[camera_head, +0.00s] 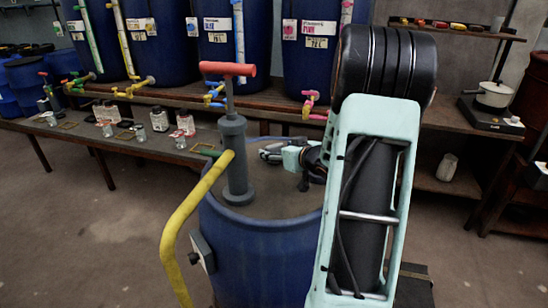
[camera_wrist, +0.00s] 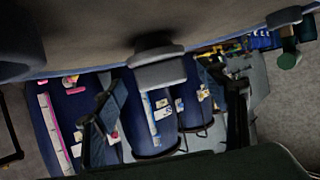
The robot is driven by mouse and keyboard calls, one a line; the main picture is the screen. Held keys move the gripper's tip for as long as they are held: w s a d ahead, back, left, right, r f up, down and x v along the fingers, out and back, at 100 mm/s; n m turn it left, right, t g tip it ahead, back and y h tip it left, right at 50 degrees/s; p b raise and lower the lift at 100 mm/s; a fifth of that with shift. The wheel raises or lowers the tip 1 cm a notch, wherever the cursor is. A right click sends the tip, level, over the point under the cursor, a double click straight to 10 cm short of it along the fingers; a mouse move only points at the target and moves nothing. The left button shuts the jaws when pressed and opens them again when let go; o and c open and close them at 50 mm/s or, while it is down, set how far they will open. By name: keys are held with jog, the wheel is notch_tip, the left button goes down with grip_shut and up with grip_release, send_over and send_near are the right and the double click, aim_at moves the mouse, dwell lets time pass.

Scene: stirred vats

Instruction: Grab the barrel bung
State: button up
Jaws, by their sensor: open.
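The blue barrel (camera_head: 262,262) stands in front of me with a grey-brown lid; in the wrist view the lid (camera_wrist: 85,35) fills the top of the upside-down picture. A grey bung-like piece (camera_wrist: 160,70) with a wide flat grip sticks out from the lid there. My gripper (camera_head: 268,152) is low over the lid in the head view, partly hidden by my own arm. In the wrist view its two dark fingers (camera_wrist: 170,118) are spread apart, with nothing between their tips. The bung lies ahead, between the finger lines but nearer the lid. I cannot make it out in the head view.
A grey hand pump (camera_head: 236,150) with a red handle and yellow hose (camera_head: 182,215) stands on the barrel, left of my gripper. Behind is a bench (camera_head: 85,133) with jars and blue vats (camera_head: 160,45). A hotplate with a pot (camera_head: 493,95) is at right.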

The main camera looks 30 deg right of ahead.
jog(key=shift+x, duration=1.45)
jog(key=shift+s+a+f, duration=0.1)
jog(key=c, duration=1.3)
jog(key=shift+o, duration=0.2)
